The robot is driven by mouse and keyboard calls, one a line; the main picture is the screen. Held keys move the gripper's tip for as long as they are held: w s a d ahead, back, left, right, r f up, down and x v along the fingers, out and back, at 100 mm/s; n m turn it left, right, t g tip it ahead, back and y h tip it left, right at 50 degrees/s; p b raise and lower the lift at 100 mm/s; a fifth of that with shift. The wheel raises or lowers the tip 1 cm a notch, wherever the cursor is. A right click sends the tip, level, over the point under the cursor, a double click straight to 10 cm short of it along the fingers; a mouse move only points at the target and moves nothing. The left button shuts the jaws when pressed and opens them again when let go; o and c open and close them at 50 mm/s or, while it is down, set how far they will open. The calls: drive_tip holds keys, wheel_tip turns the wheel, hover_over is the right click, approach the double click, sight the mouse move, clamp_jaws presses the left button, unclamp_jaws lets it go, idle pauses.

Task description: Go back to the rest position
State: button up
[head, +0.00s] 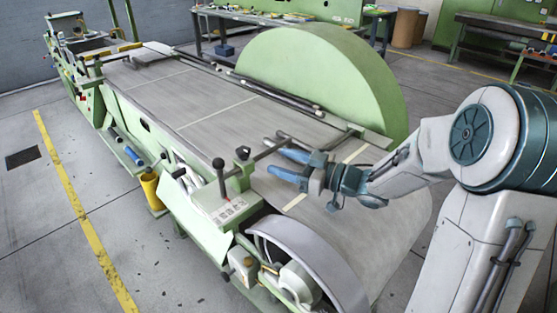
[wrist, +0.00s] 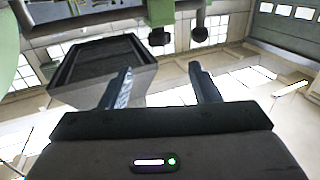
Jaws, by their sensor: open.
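My gripper (head: 287,165) is at the end of my arm, which reaches in from the right in the head view. Its two blue fingers stand apart and point left, with nothing between them. It is over the near end of the green machine (head: 222,195), above the grey belt (head: 215,100) and beside a black-knobbed lever (head: 220,178). In the wrist view the fingers (wrist: 160,88) are also spread and empty. The gap between the gripper and the belt is hard to judge.
A large green half-round guard (head: 325,75) rises behind the belt. A grey roller (head: 300,260) is at the near end. A yellow cylinder (head: 151,190) stands on the left side. Workbenches (head: 495,40) line the back. The floor left of the yellow line (head: 80,205) is mostly clear.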

drive_tip(key=shift+w, duration=0.1)
drive_tip(key=w+d+m+t+h, duration=0.4)
drive_tip(key=d+t+h, duration=0.15)
drive_tip(key=h, duration=0.25)
drive_tip(key=s+d+m+g+h+p, duration=0.1)
drive_tip(key=s+d+m+h, duration=0.1)
drive_tip(key=d+h, duration=0.25)
drive_tip(key=s+d+m+g+h, duration=0.1)
drive_tip(key=s+d+m+h, duration=0.2)
drive_tip(key=d+h, duration=0.15)
drive_tip(key=s+d+f+m+g, duration=0.1)
drive_tip(key=s+m+g, duration=0.3)
drive_tip(key=s, duration=1.7)
drive_tip(key=g+p, duration=0.1)
drive_tip(key=g, duration=0.2)
drive_tip(key=shift+s+d+f+m+g, duration=0.2)
drive_tip(key=shift+d+f+m+g, duration=0.05)
drive_tip(key=shift+f+m+g, duration=0.1)
